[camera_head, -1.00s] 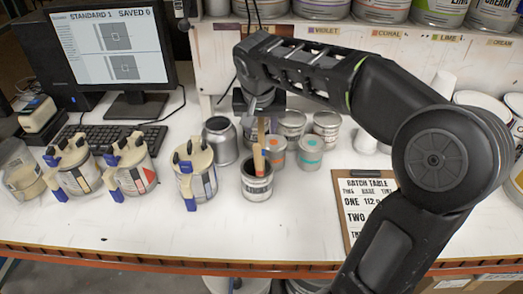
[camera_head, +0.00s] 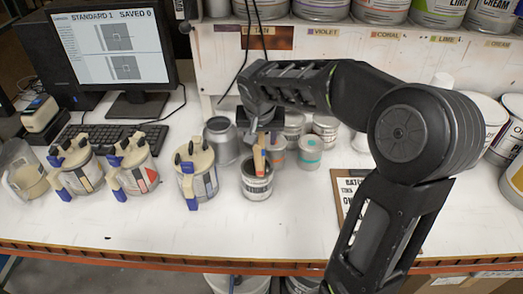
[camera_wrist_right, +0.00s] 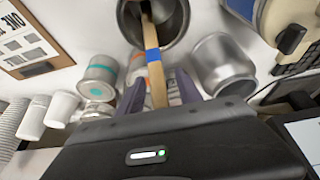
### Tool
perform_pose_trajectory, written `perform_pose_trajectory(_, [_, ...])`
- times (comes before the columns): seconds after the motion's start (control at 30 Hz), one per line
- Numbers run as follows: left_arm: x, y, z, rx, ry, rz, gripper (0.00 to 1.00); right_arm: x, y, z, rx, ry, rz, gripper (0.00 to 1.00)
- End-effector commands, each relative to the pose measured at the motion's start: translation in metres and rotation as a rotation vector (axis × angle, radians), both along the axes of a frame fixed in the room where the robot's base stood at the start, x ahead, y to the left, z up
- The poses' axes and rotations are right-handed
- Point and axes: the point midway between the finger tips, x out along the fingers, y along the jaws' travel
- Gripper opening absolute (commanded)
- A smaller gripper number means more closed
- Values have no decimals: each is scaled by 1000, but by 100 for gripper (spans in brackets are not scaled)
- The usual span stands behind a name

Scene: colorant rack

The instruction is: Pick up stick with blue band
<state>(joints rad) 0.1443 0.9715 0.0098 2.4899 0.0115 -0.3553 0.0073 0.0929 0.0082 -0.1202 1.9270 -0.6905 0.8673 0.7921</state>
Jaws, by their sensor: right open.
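A wooden stick with a blue band (camera_wrist_right: 154,55) stands tilted in a dark open can (camera_wrist_right: 158,15) in the wrist view. In the head view a wooden stick (camera_head: 259,160) rises from a grey open can (camera_head: 257,187) with a white label; a reddish-orange piece shows beside it, and I cannot make out the blue band there. My right gripper (camera_head: 260,128) is above this can, at the upper end of the stick. In the wrist view the right gripper (camera_wrist_right: 160,88) is open, with the stick between its two fingers; I cannot tell whether either touches it. My left gripper is out of view.
An open grey metal can (camera_head: 221,140) stands behind left of the stick can. Small cans with a teal mark (camera_head: 309,152) and an orange mark (camera_head: 277,152) stand behind right. Several clamped tins (camera_head: 197,172) stand left. A clipboard (camera_head: 345,190) lies right. The front counter is clear.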

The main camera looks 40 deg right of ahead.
Motion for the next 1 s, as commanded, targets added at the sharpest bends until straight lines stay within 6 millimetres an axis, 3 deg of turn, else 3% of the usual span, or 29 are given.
perform_pose_trajectory(0.43, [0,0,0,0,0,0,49,0,0,0,1,-1,0,42])
perform_pose_trajectory(0.9, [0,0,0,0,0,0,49,0,0,0,1,-1,0,3])
perform_pose_trajectory(1.0, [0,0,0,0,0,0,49,0,0,0,0,0,0,0])
